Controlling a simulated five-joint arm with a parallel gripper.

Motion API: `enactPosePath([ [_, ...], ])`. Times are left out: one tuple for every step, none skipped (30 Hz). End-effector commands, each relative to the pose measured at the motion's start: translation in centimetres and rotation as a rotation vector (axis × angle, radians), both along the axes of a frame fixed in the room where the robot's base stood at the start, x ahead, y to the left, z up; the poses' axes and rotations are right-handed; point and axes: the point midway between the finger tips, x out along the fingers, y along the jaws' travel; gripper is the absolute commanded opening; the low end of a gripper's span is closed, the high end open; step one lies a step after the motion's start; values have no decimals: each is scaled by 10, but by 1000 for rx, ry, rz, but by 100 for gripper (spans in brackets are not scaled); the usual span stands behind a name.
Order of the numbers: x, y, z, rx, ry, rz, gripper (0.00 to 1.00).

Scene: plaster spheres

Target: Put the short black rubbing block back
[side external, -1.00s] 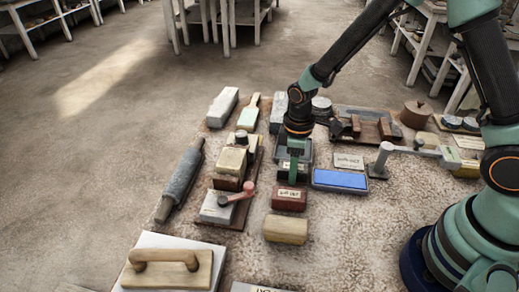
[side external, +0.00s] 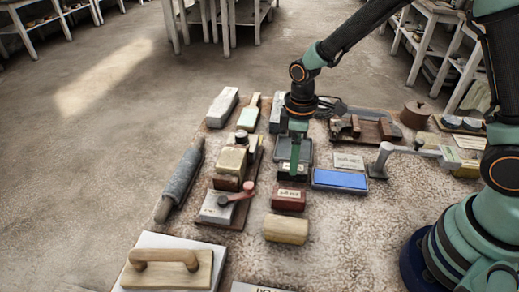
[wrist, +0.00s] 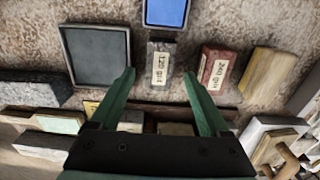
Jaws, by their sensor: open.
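A short black block with a pale grit label (wrist: 162,62) lies on the table. In the wrist view it sits between and just beyond the tips of my two green fingers. In the side external view the black block (side external: 303,173) is partly covered by my fingers. My gripper (side external: 294,174) points down over it and is open; in the wrist view my gripper (wrist: 159,76) has a gap on each side of the block. I cannot tell how far the tips are above it.
A red labelled block (side external: 289,200) and a tan block (side external: 286,230) lie in front. A dark grey tray (wrist: 97,55) stands beside the black block. Stone blocks, a roller (side external: 181,185) and a wooden float (side external: 168,268) lie left.

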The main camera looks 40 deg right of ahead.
Motion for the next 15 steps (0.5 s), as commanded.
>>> enactPosePath([
  [1, 0, 12, 1, -6, 0, 80],
  [1, 0, 19, 1, -6, 0, 80],
  [1, 0, 27, 1, -6, 0, 80],
  [1, 0, 33, 1, -6, 0, 80],
  [1, 0, 38, 1, -5, 0, 80],
  [1, 0, 45, 1, -5, 0, 80],
  [1, 0, 50, 1, -4, 0, 80],
  [0, 0, 54, 1, -4, 0, 80],
  [0, 0, 59, 1, -2, 0, 80],
  [1, 0, 62, 1, -4, 0, 80],
  [1, 0, 65, 1, -2, 0, 80],
  [0, 0, 68, 0, -1, 0, 80],
  [0, 0, 70, 0, -1, 0, 80],
  [0, 0, 72, 1, -2, -2, 80],
  [0, -1, 75, 1, -6, -7, 80],
])
